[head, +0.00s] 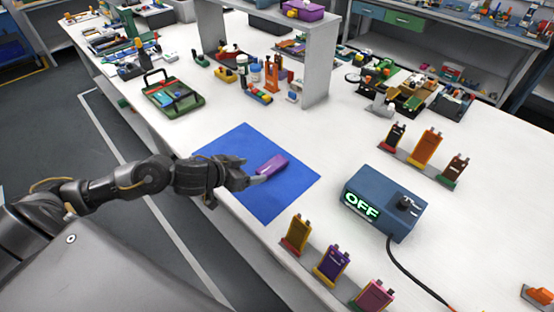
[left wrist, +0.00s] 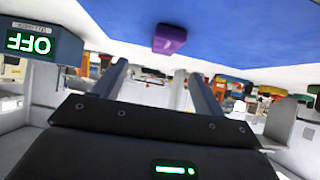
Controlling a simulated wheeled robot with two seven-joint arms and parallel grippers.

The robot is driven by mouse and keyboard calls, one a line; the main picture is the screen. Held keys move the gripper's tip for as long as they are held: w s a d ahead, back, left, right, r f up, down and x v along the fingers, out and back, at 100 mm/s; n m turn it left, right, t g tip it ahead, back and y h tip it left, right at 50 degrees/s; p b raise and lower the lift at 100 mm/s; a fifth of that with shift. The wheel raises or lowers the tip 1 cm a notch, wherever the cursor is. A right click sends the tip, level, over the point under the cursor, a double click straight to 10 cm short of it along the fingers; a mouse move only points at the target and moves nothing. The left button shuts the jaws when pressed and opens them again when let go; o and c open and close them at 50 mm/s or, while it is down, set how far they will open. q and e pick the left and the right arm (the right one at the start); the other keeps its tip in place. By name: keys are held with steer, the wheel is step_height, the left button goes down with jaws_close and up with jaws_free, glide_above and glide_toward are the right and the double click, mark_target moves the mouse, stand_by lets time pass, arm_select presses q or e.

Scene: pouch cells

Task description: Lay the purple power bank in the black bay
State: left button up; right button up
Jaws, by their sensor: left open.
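The purple power bank (head: 273,164) lies flat on the blue mat (head: 268,205), near its middle. My left gripper (head: 252,179) is over the mat, just left of the power bank's near end. In the left wrist view, the left gripper (left wrist: 158,70) is open with nothing between its fingers. The power bank (left wrist: 169,39) shows there beyond the fingertips, apart from them. I cannot pick out the black bay for certain in either view. My right gripper is not in view.
A blue box (head: 384,203) reading OFF, with a cable, stands right of the mat. Pouch cells stand upright in a front row (head: 332,265) and a back row (head: 425,149). A green tray (head: 172,98) and a white shelf (head: 322,65) are farther back.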

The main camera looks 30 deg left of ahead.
mark_target(269, 167)
arm_select(q)
steer(key=shift+f, duration=0.1)
steer(key=shift+x, duration=0.75)
steer(key=x, duration=0.2)
steer(key=shift+w+a+f, duration=0.1)
steer(key=shift+w+f, duration=0.1)
steer(key=shift+f, duration=0.05)
steer(key=shift+w+f, duration=0.15)
steer(key=shift+w, duration=0.1)
steer(key=x, duration=0.5)
steer(key=shift+w+a+f, duration=0.15)
steer(key=shift+a, duration=0.05)
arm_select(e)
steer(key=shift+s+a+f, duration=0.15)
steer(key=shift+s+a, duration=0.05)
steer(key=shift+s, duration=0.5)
arm_select(q)
steer(key=c, duration=1.3)
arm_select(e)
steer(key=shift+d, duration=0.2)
